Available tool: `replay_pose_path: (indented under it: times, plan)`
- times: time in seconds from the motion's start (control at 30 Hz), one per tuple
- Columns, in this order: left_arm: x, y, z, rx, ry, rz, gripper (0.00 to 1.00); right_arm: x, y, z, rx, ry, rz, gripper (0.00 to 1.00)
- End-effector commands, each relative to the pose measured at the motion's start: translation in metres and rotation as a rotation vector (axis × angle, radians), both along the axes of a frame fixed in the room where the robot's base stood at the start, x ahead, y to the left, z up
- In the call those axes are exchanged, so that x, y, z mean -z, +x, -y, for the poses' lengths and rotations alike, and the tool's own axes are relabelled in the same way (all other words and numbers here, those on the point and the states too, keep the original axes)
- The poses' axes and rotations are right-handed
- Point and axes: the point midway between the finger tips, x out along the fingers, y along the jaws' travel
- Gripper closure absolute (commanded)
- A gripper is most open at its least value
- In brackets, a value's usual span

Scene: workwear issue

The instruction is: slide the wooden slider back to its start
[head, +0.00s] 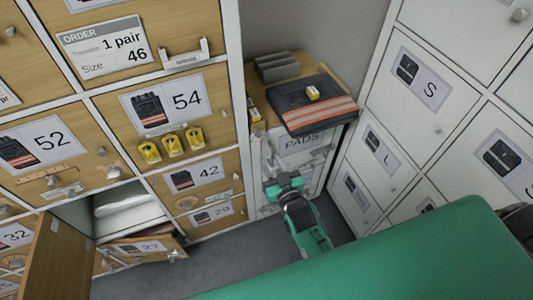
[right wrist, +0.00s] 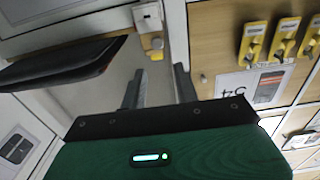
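I cannot clearly pick out the wooden slider. A pale wooden bar (head: 52,181) with small fittings crosses the lower part of the door marked 52, and it may be the slider. My right gripper (head: 281,184) is low in front of the white PADS cabinet (head: 303,143), well to the right of that bar. In the right wrist view its two dark fingers (right wrist: 159,86) stand apart with nothing between them. A white fitting (right wrist: 148,16) with a small yellow piece (right wrist: 156,44) shows beyond the fingers. My left gripper is not in view.
A wooden door (head: 56,262) stands open at lower left. White lockers (head: 420,90) line the right.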

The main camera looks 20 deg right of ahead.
Motion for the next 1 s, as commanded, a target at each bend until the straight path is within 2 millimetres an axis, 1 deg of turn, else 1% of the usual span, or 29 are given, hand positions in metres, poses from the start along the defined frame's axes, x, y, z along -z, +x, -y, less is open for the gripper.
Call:
replay_pose_path:
  times: [0.03,0.1,0.23,0.5,0.83,0.87,0.93,0.97,1.0]
  plan:
    - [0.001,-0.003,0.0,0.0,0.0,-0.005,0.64,0.001,-0.006,0.001,0.0,0.0,-0.001,0.69]
    - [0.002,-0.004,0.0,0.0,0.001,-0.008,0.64,0.001,-0.013,0.001,0.0,0.0,-0.001,0.69]
    - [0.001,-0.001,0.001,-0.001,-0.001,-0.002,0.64,0.0,-0.019,0.001,0.0,0.0,0.0,0.69]
    - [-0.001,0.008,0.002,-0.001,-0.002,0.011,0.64,0.0,-0.02,0.001,0.0,0.0,0.0,0.69]
    - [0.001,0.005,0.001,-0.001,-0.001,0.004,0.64,0.001,-0.02,0.001,-0.001,0.0,-0.003,0.69]
    - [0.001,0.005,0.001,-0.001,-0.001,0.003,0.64,0.004,-0.02,0.001,-0.002,-0.001,-0.008,0.69]
    - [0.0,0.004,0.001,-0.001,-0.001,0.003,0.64,0.017,-0.022,-0.001,-0.007,-0.003,-0.038,0.69]
    - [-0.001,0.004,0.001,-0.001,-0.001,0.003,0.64,0.028,-0.023,-0.002,-0.011,-0.005,-0.06,0.69]
    - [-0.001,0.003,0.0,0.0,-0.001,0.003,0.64,0.045,-0.025,-0.003,-0.017,-0.009,-0.099,0.69]
